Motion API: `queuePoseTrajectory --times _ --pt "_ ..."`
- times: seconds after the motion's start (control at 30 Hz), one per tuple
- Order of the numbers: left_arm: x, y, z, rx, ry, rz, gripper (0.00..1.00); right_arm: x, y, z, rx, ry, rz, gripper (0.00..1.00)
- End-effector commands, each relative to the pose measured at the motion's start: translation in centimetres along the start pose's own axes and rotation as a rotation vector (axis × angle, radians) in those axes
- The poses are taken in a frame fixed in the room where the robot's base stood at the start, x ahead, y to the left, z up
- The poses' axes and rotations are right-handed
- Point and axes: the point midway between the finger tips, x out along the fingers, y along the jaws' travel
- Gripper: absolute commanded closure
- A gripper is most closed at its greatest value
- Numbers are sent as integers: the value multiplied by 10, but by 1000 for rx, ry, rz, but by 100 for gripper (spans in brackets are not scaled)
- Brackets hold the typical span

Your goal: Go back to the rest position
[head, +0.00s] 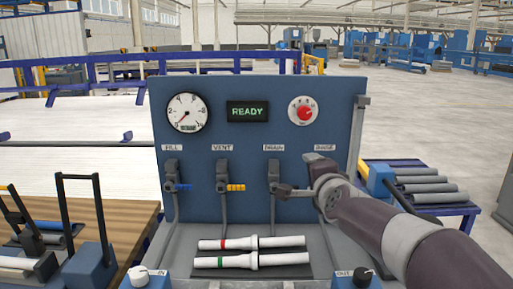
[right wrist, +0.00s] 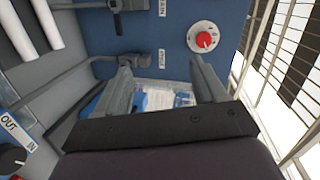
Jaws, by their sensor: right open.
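My right gripper (right wrist: 165,72) is open in the right wrist view, its two grey fingers spread in front of the blue panel (head: 335,110). In the head view my right arm comes in from the right and its wrist covers part of the right end of the valve row, below the RINSE label. Whether the fingers touch the valve there cannot be told. The FILL valve (head: 172,175) has a blue handle and the VENT valve (head: 223,175) a yellow one. The DRAIN valve (head: 273,175) stands nearest left of the gripper. My left gripper is not in view.
Two white pipes, one red-banded (head: 230,244) and one green-banded (head: 225,262), lie on the shelf below. The panel bears a gauge (head: 187,112), a READY display (head: 247,112) and a red knob (head: 303,111). A rack of grey pipes (head: 430,187) stands at right.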

Motion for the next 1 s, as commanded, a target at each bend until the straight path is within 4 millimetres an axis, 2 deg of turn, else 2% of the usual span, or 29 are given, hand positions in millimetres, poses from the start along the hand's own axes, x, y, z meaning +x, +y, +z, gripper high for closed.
queuePoseTrajectory --times 0.17,0.27,0.37,0.4,0.47,0.5,0.6,0.7,0.8,0.83,0.87,0.9,1.0 --pt "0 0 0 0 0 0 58 -8 63 18 -282 -102 168 29" --pt "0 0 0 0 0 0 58 -20 111 27 -467 -191 283 29" --pt "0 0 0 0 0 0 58 -42 166 34 -662 -314 411 29" --pt "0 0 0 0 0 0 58 -55 190 37 -743 -375 465 29" --pt "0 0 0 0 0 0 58 -77 226 39 -860 -477 545 29" --pt "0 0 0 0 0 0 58 -94 249 40 -931 -549 596 29" --pt "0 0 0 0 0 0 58 -140 300 40 -1073 -731 709 29" --pt "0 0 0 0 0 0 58 -186 340 38 -1160 -892 801 29" --pt "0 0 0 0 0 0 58 -232 372 34 -1174 -1007 893 29" --pt "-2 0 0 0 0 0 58 -239 375 27 -1146 -1004 921 29" --pt "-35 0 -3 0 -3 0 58 -242 340 23 -1156 -999 909 29" --pt "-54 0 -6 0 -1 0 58 -245 322 21 -1157 -999 907 29" --pt "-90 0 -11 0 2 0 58 -252 286 15 -1155 -998 907 29"
